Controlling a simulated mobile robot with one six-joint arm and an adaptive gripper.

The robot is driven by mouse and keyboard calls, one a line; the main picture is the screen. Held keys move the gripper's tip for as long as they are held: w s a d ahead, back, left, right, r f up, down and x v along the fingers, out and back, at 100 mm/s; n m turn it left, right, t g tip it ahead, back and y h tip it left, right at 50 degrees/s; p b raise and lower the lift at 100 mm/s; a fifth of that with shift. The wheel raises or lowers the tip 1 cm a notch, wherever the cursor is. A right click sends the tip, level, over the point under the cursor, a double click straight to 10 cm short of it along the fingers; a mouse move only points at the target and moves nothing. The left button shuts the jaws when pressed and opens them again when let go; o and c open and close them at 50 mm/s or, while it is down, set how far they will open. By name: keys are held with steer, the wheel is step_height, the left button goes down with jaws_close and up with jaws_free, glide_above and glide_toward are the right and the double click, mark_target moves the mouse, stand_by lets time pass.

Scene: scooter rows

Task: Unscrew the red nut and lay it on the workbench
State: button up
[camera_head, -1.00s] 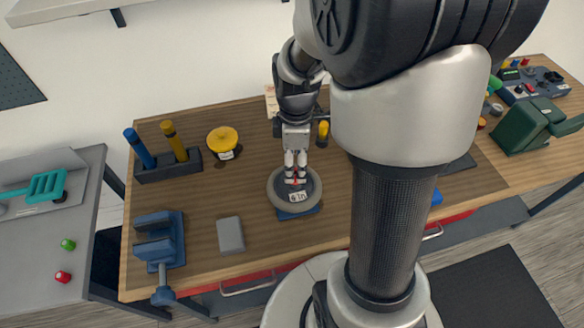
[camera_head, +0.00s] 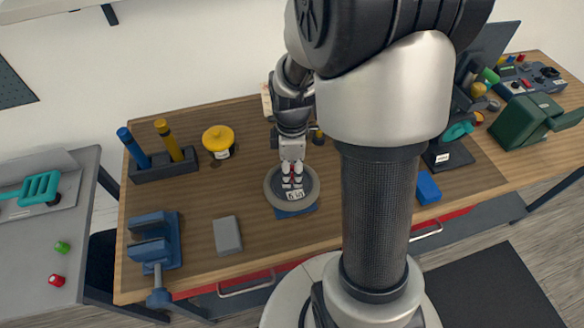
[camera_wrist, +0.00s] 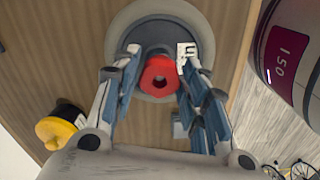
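The red nut (camera_wrist: 158,76) sits on the hub of a grey round flange (camera_wrist: 119,36) in the wrist view, with a dark hole in its face. In the head view the flange (camera_head: 269,197) stands on the workbench (camera_head: 230,277) with a small white label on it. My gripper (camera_wrist: 160,52) points down at the hub, one finger on each side of the nut. The fingers look apart, with a narrow gap at the nut's left side; contact on the right is unclear. In the head view my gripper (camera_head: 292,183) largely hides the nut.
A blue vise (camera_head: 155,240) and a grey block (camera_head: 227,236) are left of the flange. A yellow-topped jar (camera_head: 218,139) and a holder with upright tools (camera_head: 163,167) stand behind. A blue box (camera_head: 427,188) lies to the right. Bare wood surrounds the flange.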

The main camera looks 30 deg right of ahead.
mark_target(292, 173)
steer(key=c, duration=0.6)
steer(key=n, duration=0.7)
steer(key=shift+p, duration=0.3)
steer(key=n, duration=0.6)
steer(key=shift+n, duration=0.4)
steer(key=o, duration=1.1)
step_height(292, 173, up, 12)
steer(key=shift+r, duration=0.1)
